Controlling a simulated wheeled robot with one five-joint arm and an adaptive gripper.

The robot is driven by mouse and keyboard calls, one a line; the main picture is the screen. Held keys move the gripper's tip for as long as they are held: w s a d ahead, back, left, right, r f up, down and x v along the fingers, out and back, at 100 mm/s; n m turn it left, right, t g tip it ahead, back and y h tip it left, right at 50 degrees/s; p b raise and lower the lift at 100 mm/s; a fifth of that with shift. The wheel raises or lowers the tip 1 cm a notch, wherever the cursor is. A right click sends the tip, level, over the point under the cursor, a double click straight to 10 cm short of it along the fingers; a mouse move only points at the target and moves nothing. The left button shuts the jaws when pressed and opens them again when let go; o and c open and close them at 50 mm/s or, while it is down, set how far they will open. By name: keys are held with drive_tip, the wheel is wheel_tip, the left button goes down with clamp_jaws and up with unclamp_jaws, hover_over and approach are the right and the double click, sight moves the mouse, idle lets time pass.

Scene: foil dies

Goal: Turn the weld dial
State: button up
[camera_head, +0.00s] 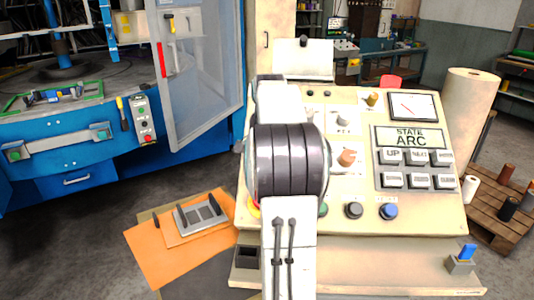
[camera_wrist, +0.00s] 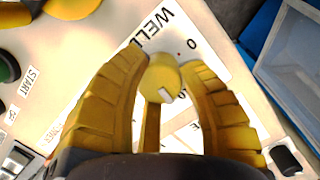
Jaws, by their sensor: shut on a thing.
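The weld dial (camera_wrist: 164,80) is a yellow knob with a white mark on its edge, in the middle of the wrist view. It stands on a cream panel plate (camera_wrist: 176,30) with lettering that looks like "WELD" and a "0". My gripper (camera_wrist: 164,68) has its two yellow ribbed fingers on either side of the dial, shut on it. In the head view my arm covers the dial and the fingers. The control panel (camera_head: 415,220) there has a screen (camera_head: 408,138) reading "STATE ARC".
Other knobs (camera_head: 347,157) and grey push buttons (camera_head: 391,157) lie right of my arm. A black button (camera_head: 354,210) and a blue button (camera_head: 388,211) sit along the panel's lower edge. A clear door (camera_head: 200,75) stands open at left. A paper roll (camera_head: 470,125) stands at right.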

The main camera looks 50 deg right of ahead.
drive_tip(key=shift+f+n+p, duration=0.1)
drive_tip(key=shift+n+p, duration=0.25)
drive_tip(key=shift+n, duration=0.25)
drive_tip(key=o, duration=1.2)
drive_tip(key=v, duration=1.2)
